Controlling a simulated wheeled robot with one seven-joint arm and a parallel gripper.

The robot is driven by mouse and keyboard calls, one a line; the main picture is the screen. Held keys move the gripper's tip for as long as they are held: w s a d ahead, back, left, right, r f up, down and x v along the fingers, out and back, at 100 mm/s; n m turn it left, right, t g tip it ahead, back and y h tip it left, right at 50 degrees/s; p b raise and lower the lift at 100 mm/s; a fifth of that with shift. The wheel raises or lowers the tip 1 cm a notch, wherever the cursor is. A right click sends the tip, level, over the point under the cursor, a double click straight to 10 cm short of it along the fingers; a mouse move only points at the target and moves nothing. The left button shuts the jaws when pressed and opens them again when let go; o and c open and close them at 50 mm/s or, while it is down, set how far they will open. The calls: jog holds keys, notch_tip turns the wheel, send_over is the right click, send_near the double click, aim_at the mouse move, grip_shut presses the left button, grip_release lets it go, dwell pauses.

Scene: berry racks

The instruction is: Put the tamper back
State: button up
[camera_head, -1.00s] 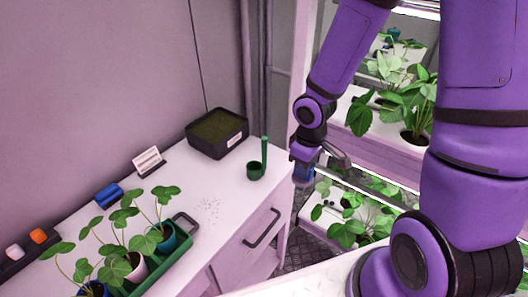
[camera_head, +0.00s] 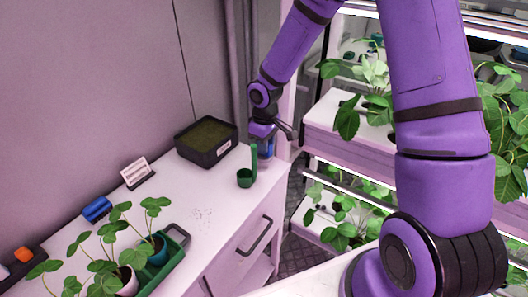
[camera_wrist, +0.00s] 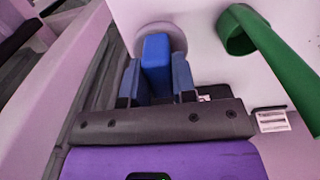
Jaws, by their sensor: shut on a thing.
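The tamper shows in the wrist view as a blue upright handle (camera_wrist: 157,50) with a pale round disc (camera_wrist: 177,38) at its far end. My gripper (camera_wrist: 157,72) has its two blue-grey fingers on either side of the handle, shut on it. In the head view my gripper (camera_head: 264,146) is at the far right corner of the white counter (camera_head: 190,240), right of the green scoop. The tamper is mostly hidden there. I cannot tell whether its disc touches the counter.
The green scoop (camera_head: 245,179) stands close left of my gripper; it shows at upper right in the wrist view (camera_wrist: 275,60). A black soil tray (camera_head: 205,156) is behind it. A green plant carrier (camera_head: 165,268) stands front left. Plant racks (camera_head: 350,143) are on the right.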

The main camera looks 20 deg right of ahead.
jog(key=shift+w+a+f, duration=0.1)
jog(key=shift+w+f, duration=0.15)
jog(key=shift+f, duration=1.55)
jog(key=shift+f, duration=0.1)
jog(key=o, duration=0.8)
jog(key=shift+o, duration=0.2)
